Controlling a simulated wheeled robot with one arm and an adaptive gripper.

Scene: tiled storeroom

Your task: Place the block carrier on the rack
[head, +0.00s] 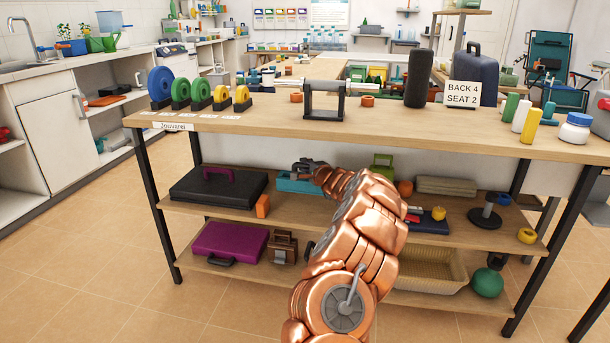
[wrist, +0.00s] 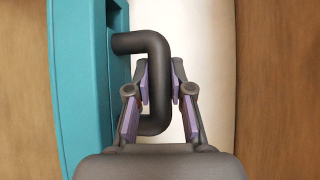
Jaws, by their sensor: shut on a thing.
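A teal case (head: 292,186) with a dark handle lies on the middle shelf of the wooden shelving unit (head: 215,124). I take it for the block carrier, but no label confirms this. My gripper (head: 310,167) reaches in over the middle shelf at the case. In the wrist view, the teal case (wrist: 80,90) is at the left, and its dark handle (wrist: 146,43) stands out towards the right. My gripper (wrist: 160,88) is shut on this handle, with purple pads on both sides of it. My copper arm hides part of the shelf and the case's right end.
Colored discs (head: 200,92), a dark stand (head: 324,100), a black cylinder (head: 419,78) and a sign (head: 463,94) stand on the top. A black case (head: 215,188) lies left of the teal case; a green object (head: 382,166) is at its right.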

